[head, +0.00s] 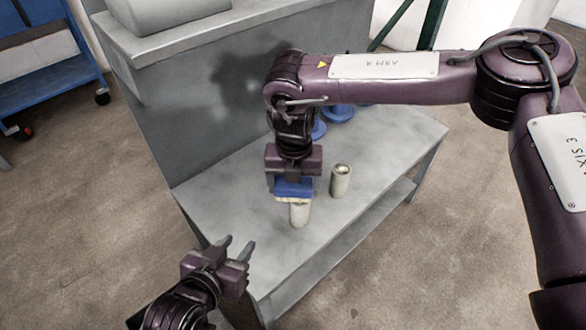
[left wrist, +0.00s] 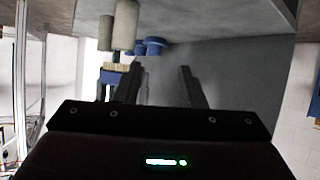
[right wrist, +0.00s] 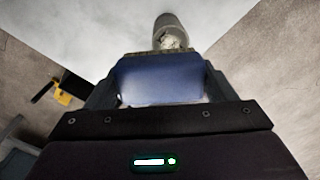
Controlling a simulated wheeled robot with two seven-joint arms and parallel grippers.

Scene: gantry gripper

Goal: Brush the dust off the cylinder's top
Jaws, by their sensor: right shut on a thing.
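A pale grey cylinder (head: 300,215) stands near the front edge of the grey bench. A second similar cylinder (head: 341,183) stands to its right, with a darker top. My right gripper (head: 294,180) is shut on a blue brush (head: 294,190), bristles downward, over the first cylinder and hiding its top. In the right wrist view the brush (right wrist: 160,82) sits between the fingers, and a cylinder top with pale flecks (right wrist: 172,41) shows just beyond the bristles. I cannot tell whether the bristles touch it. My left gripper (head: 236,251) is open and empty, left of the bench front.
Blue round objects (head: 338,112) stand farther back on the bench (head: 395,140), partly behind my right arm. A grey upright panel (head: 200,110) closes the bench's left side. A blue cart (head: 50,75) stands at far left. The bench's right part is clear.

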